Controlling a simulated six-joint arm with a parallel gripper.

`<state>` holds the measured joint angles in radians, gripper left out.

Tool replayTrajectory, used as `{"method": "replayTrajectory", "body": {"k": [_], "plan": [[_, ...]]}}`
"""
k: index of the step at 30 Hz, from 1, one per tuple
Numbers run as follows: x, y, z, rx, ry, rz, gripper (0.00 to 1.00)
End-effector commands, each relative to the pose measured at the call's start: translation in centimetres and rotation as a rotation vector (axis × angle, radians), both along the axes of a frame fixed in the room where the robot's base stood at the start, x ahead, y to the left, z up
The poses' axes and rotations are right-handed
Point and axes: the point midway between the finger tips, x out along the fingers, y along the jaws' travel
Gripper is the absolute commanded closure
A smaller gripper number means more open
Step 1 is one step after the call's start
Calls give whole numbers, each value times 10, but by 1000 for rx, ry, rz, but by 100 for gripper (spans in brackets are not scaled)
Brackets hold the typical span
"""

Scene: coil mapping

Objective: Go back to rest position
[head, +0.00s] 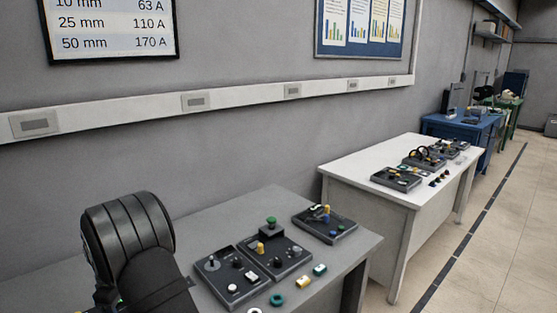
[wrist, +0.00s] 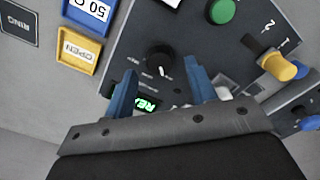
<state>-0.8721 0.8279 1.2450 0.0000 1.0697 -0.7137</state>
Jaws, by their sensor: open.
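My gripper (wrist: 164,82) shows in the wrist view with its two blue fingers spread apart and nothing between them but the view of a dark panel (wrist: 125,42). A black knob (wrist: 158,60) on that panel lies just beyond and between the fingertips in the picture; I cannot tell the gap in depth. A lit green display (wrist: 148,103), partly hidden by the left finger, begins with "REA". In the head view a black link of my arm stands at the lower left, and my gripper is out of sight.
The panel also carries a green button (wrist: 221,11) and a yellow lever (wrist: 284,66). A yellow OPEN tile (wrist: 70,50) and a blue tile (wrist: 91,11) lie left. Panels (head: 267,256) and small coloured parts sit on the grey table (head: 190,243). A white table (head: 345,175) stands beyond.

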Motion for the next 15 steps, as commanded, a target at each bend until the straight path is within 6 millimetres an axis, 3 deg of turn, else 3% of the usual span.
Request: {"method": "replayTrajectory", "body": {"k": [6, 15], "plan": [[0, 0, -23, 1, 0, 0, 48], [0, 0, -26, 1, -1, -1, 48]]}}
